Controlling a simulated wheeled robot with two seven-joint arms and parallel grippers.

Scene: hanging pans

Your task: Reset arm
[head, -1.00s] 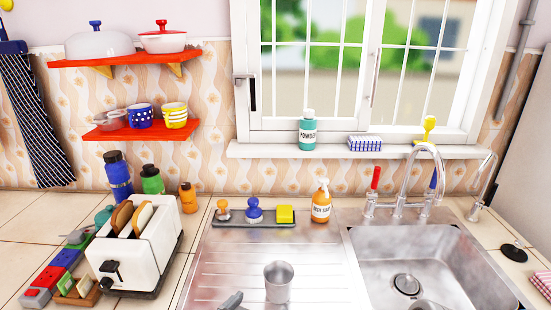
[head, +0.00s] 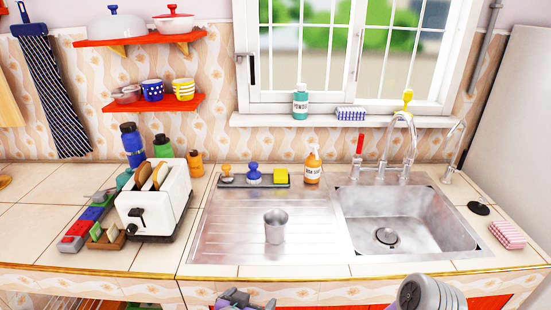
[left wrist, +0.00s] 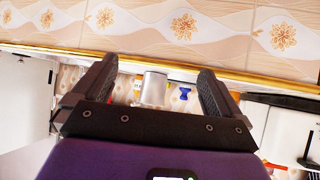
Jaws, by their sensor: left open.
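My left gripper (head: 244,300) shows at the bottom edge of the head view, in front of the counter and below its front edge. In the left wrist view its two dark fingers (left wrist: 157,75) are spread apart with nothing held between them. A metal cup (head: 275,227) stands upright on the sink's drainboard, beyond and apart from the gripper. The cup (left wrist: 153,88) also shows in the gap between the fingers in the wrist view, farther off. A grey rounded part at the lower right of the head view seems to be my right arm; its gripper is not visible.
The counter's front edge (head: 320,270) lies between my left gripper and the cup. A white toaster (head: 153,205) with bread stands left of the drainboard. The sink basin (head: 410,220) is at the right. A soap bottle (head: 313,167) stands behind the drainboard. Shelves hang at the upper left.

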